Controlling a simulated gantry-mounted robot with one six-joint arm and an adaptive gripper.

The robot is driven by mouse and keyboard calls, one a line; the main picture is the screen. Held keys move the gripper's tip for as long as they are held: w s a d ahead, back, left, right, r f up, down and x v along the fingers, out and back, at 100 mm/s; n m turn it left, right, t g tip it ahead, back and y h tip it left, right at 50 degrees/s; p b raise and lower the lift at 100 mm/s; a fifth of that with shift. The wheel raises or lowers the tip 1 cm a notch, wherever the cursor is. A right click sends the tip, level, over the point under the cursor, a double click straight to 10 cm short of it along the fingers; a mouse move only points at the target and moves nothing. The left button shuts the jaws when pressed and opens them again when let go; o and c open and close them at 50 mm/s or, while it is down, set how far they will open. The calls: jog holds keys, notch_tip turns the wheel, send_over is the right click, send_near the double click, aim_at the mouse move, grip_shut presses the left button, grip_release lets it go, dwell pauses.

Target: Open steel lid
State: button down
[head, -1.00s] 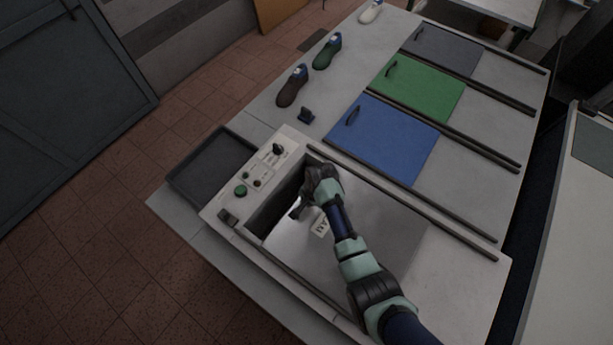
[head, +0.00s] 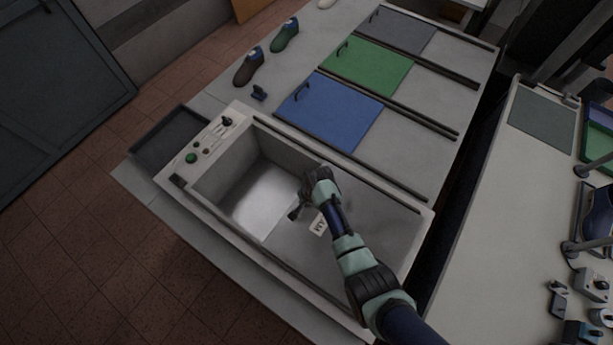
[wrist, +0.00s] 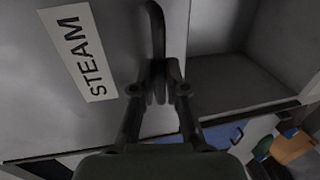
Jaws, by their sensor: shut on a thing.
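The steel lid (head: 352,238) is a flat grey sliding panel with a white label reading STEAM (wrist: 83,52). It covers the right part of a recessed steel box, and the left part of the box is open, showing its bare interior (head: 262,196). My gripper (head: 297,212) is over the lid's left edge. In the wrist view my gripper (wrist: 160,92) is shut on the dark curved lid handle (wrist: 156,30). The lower part of the handle is hidden between the fingers.
A control panel with a green button (head: 191,158) and a dark tray (head: 170,138) lie left of the box. Blue (head: 330,110), green (head: 367,66) and grey (head: 397,30) lids lie behind. Shoe lasts (head: 249,67) stand at the back left. A second table (head: 500,210) is at the right.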

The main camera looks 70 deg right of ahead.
jog(key=shift+s, duration=0.25)
jog(key=c, duration=1.2)
grip_release()
notch_tip(320, 180, up, 12)
jog(key=s, duration=0.2)
jog(key=shift+s+a, duration=0.15)
jog(key=shift+a, duration=0.1)
jog(key=shift+f, duration=0.15)
